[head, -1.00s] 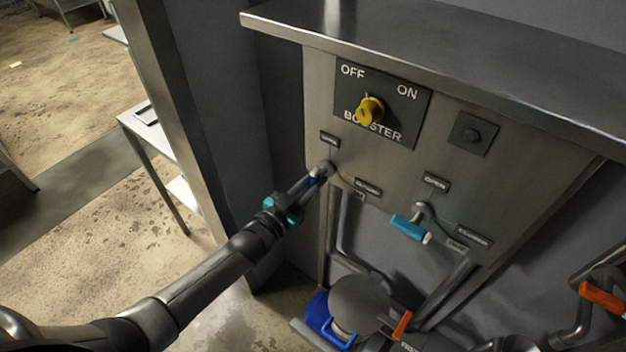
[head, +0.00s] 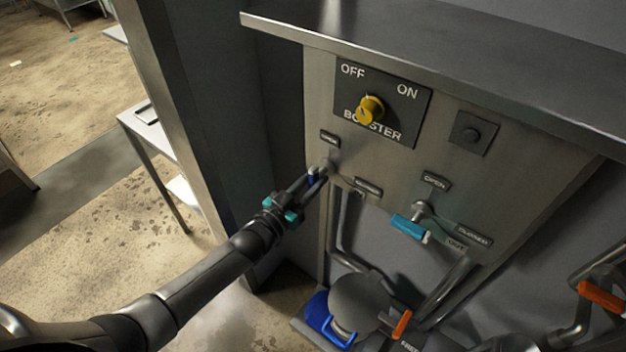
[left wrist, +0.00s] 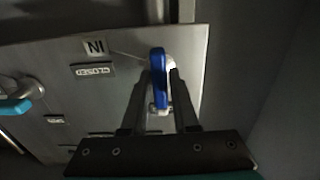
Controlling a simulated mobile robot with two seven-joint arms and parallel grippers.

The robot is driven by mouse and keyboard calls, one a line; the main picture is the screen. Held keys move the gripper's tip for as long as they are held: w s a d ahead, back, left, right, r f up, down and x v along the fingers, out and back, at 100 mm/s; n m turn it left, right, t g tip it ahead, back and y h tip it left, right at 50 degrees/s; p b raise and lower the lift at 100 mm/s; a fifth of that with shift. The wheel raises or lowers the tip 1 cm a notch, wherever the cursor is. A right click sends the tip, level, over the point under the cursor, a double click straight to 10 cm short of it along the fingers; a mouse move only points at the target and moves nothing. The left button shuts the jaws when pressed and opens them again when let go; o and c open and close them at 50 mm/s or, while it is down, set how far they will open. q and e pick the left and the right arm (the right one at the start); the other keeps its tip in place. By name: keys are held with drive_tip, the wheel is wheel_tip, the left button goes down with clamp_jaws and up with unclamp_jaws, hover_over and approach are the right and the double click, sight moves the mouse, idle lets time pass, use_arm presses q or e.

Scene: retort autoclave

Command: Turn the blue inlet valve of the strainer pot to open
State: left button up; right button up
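The blue inlet valve handle (head: 312,177) is at the lower left of the grey panel (head: 390,167), with a small label above it and another at its lower right. In the left wrist view the blue handle (left wrist: 158,78) stands nearly upright in the picture, next to the IN label. My left gripper (head: 315,180) reaches it from the lower left. Its fingers, also in the left wrist view (left wrist: 160,95), lie on both sides of the handle and look slightly apart from it. They hide part of the handle in the head view. My right gripper is not in view.
A yellow booster knob (head: 369,109) sits above. A light-blue outlet handle (head: 409,228) is to the right, above the round strainer pot lid (head: 359,303). Orange handles (head: 602,296) and pipes are at the lower right. A wall post borders my arm's left side.

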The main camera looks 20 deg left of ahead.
use_arm(q)
drive_tip(key=o, duration=0.3)
drive_tip(key=p+v, duration=0.1)
drive_tip(key=v, duration=1.4)
drive_tip(key=shift+s, duration=0.1)
